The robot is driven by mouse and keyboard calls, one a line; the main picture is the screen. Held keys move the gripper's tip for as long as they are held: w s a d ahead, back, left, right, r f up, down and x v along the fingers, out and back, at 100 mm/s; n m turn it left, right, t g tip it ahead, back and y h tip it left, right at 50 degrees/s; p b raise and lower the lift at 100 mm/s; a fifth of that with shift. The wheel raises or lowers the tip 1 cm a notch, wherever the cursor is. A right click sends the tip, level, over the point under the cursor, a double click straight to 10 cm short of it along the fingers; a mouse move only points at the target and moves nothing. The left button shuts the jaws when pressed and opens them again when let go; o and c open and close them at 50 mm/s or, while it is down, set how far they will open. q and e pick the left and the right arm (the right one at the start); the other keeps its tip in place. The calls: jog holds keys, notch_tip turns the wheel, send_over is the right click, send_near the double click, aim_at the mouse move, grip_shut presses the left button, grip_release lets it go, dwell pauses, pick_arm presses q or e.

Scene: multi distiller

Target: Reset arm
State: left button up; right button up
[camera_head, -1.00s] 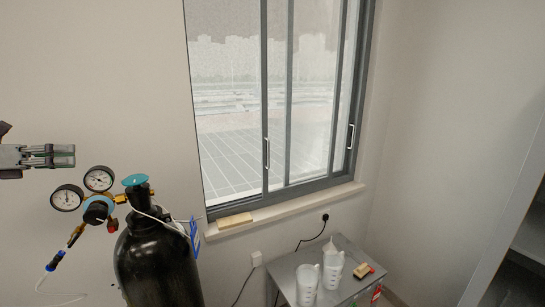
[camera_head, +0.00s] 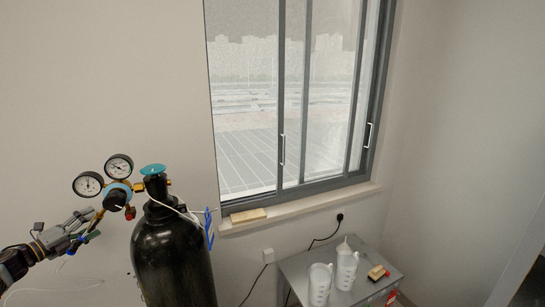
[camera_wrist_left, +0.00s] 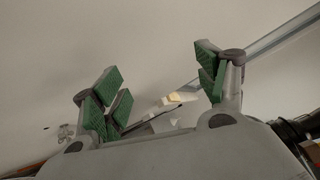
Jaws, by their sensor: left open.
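My left gripper (camera_head: 88,222) comes in from the lower left in the head view, its fingers pointing up and to the right. It is just left of the black gas cylinder and below the gauges. In the left wrist view its two green-padded fingers (camera_wrist_left: 160,98) stand wide apart with nothing between them. My right gripper does not show in either view.
A black gas cylinder (camera_head: 172,262) with a teal valve knob (camera_head: 153,170) and two gauges (camera_head: 103,176) stands close to my left gripper. A metal table (camera_head: 300,270) with white jugs (camera_head: 320,284) stands lower right.

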pick_arm(q)
notch_tip(320, 180, down, 16)
jog(key=s+a+n+y, duration=0.2)
jog(key=s+n+y, duration=0.15)
jog(key=n, duration=0.25)
jog(key=s+d+f+n+g+y+b, duration=0.1)
jog(key=s+d+f+n+g+y, duration=0.3)
jog(key=f, duration=0.8)
jog(key=s+d+f+n+h+b, duration=0.1)
jog(key=s+f+n, duration=0.35)
jog(key=f, duration=0.75)
jog(key=s+d+f+n+g+y, duration=0.25)
jog(key=s+f, duration=0.35)
jog(key=f, duration=0.6)
jog(key=s+d+f+n+g+h+b, duration=0.2)
jog(key=s+d+f+n+g, duration=0.4)
jog(key=s+d+f, duration=1.9)
jog(key=s+d+f+g+h, duration=0.1)
jog(key=s+d+f+g, duration=0.1)
jog(key=s+d, duration=0.8)
jog(key=shift+s+d+n+g+b, duration=0.3)
jog(key=shift+s+g, duration=0.35)
jog(key=shift+s, duration=0.15)
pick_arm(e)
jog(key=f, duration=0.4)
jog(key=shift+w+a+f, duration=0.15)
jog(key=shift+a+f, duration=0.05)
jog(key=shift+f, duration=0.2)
